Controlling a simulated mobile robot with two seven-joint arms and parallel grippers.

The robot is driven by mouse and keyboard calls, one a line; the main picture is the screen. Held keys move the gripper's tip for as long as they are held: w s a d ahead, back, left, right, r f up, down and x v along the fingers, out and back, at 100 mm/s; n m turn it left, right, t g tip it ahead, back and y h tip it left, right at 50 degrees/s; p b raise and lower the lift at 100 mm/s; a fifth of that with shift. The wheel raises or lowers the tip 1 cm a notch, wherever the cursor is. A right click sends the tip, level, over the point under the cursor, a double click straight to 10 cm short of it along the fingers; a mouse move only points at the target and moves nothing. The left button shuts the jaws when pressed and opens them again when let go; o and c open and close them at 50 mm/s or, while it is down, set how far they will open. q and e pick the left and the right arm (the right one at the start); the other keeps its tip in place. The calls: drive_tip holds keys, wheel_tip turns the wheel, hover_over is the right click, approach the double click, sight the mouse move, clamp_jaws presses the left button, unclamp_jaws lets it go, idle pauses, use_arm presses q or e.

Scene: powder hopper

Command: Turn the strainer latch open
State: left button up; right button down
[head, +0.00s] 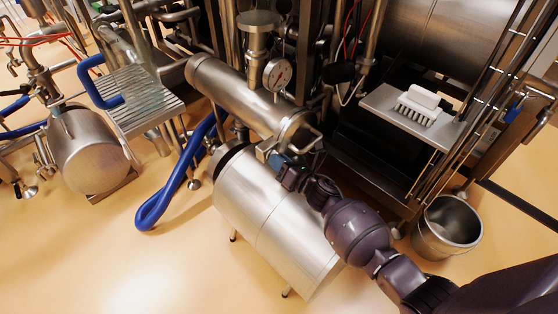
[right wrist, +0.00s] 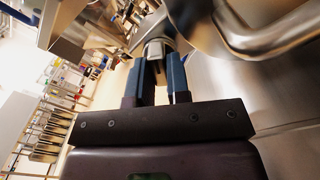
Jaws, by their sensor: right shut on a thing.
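The strainer is a steel cylinder (head: 235,92) lying at a slant in the middle of the head view, with a round end cap at its lower right. A bent metal handle (head: 308,140) shows at that end, and it looms large at the upper right of the right wrist view (right wrist: 265,38). My right gripper (head: 277,160) is at this end, its blue fingers closed on a small grey metal piece, which looks like the strainer latch (right wrist: 157,47). The fingers hide part of the latch, and its exact angle is hard to tell. My left gripper is out of view.
A large steel drum (head: 270,220) lies just below the strainer, close under my right gripper. A gauge (head: 278,73) stands above the strainer. A blue hose (head: 165,205) loops at left. A white brush (head: 420,105) lies on a shelf at right, above a steel bucket (head: 447,225).

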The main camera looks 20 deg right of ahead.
use_arm(q)
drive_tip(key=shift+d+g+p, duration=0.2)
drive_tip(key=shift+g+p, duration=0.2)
drive_tip(key=shift+p, duration=0.45)
use_arm(e)
drive_tip(key=shift+m, duration=5.4)
drive_tip(key=c, duration=1.4)
unclamp_jaws()
drive_tip(key=shift+s, duration=0.1)
drive_tip(key=shift+o, duration=0.2)
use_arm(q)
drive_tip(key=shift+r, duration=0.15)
